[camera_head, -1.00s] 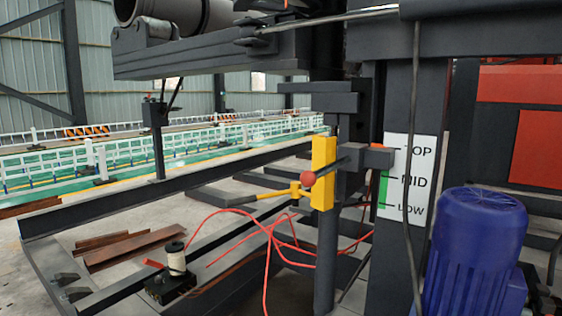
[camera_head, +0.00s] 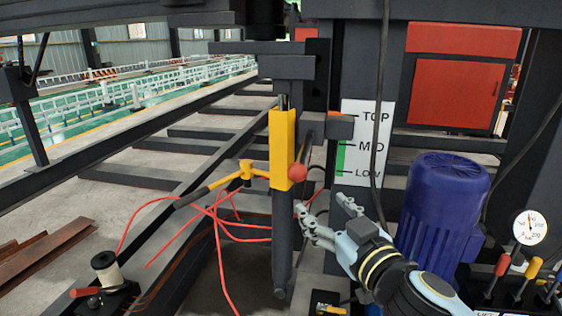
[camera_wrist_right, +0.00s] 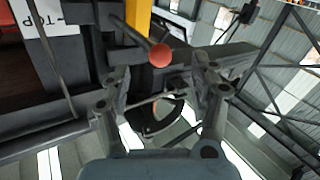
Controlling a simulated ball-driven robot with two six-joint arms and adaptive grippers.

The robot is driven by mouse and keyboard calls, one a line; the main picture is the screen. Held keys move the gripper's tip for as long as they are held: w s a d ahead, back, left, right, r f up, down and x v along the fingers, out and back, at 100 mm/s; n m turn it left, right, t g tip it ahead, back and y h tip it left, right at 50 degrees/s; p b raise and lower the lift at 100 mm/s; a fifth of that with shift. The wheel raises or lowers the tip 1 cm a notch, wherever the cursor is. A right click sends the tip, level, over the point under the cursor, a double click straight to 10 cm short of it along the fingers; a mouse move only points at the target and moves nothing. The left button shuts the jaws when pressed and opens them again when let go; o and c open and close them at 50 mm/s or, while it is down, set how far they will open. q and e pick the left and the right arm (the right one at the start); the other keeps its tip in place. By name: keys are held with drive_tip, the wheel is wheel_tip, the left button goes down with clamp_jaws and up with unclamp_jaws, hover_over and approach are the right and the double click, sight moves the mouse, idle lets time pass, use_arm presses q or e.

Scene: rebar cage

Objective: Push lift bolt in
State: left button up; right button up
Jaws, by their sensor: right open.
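A yellow block (camera_head: 282,150) sits on a dark upright post. A red ball knob (camera_head: 298,172) on a dark lever stands at its lower right side, and a yellow handle with a dark grip (camera_head: 222,182) sticks out to the left. Which part is the lift bolt I cannot tell for sure. My right gripper (camera_head: 325,213) is open and empty, below and right of the knob, apart from it. In the right wrist view the knob (camera_wrist_right: 160,55) shows beyond the open fingers (camera_wrist_right: 162,82), near the middle. My left gripper is not in view.
A white TOP/MID/LOW sign (camera_head: 362,142) is on the column behind. Red cables (camera_head: 215,218) hang from the left handle area. A gauge (camera_head: 529,227) and small levers are at far right. A spool (camera_head: 105,268) is at lower left.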

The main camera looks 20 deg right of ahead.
sight(302, 176)
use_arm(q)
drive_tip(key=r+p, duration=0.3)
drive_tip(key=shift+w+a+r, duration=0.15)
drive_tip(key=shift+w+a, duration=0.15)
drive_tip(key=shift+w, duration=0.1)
use_arm(e)
drive_tip(key=w+r, duration=0.1)
drive_tip(key=w, duration=0.6)
drive_tip(key=w+r, duration=0.1)
drive_tip(key=w, duration=0.3)
drive_tip(key=shift+w+d+r, duration=0.1)
drive_tip(key=shift+w+r, duration=0.1)
drive_tip(key=shift+r, duration=0.15)
drive_tip(key=shift+s, duration=0.1)
clamp_jaws()
